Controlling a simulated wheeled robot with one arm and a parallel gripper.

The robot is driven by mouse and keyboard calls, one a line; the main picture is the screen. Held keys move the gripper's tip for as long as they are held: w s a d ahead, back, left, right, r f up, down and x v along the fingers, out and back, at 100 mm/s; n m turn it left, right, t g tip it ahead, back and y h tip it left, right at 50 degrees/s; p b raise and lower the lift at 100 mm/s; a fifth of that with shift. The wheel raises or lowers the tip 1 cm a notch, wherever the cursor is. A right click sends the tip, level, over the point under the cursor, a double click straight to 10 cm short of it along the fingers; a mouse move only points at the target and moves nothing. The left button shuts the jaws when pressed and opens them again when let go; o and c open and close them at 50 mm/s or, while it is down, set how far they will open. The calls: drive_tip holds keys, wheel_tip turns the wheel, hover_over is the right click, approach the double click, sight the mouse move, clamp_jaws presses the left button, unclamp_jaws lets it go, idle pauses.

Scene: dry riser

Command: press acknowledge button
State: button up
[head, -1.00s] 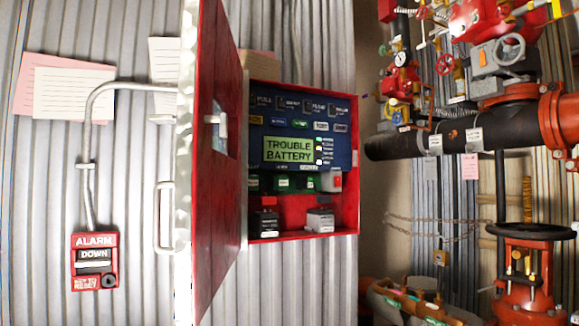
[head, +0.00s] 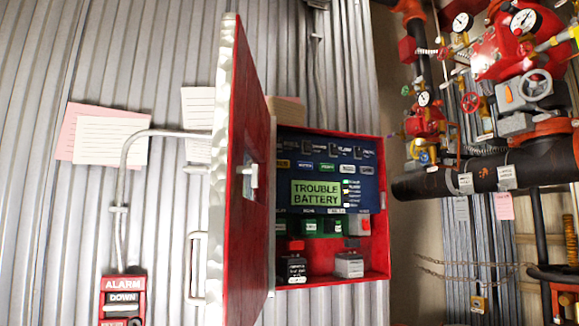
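A red fire alarm panel box (head: 383,230) hangs on the corrugated wall, its red door (head: 245,180) swung open toward me. Inside is a blue control board (head: 285,160) with a green display (head: 316,193) reading "TROUBLE BATTERY". Small labelled buttons sit in rows above and below the display; their labels are too small to read, so I cannot tell which one is acknowledge. The door's edge hides the panel's left side. Two batteries, one black (head: 296,269) and one grey (head: 349,265), stand on the box floor. My gripper is not in view.
A red alarm pull station (head: 122,297) with a conduit is on the wall at lower left. Paper notes (head: 112,137) are on the wall above it. Red valves, gauges (head: 526,20) and a thick black pipe (head: 440,183) fill the right side.

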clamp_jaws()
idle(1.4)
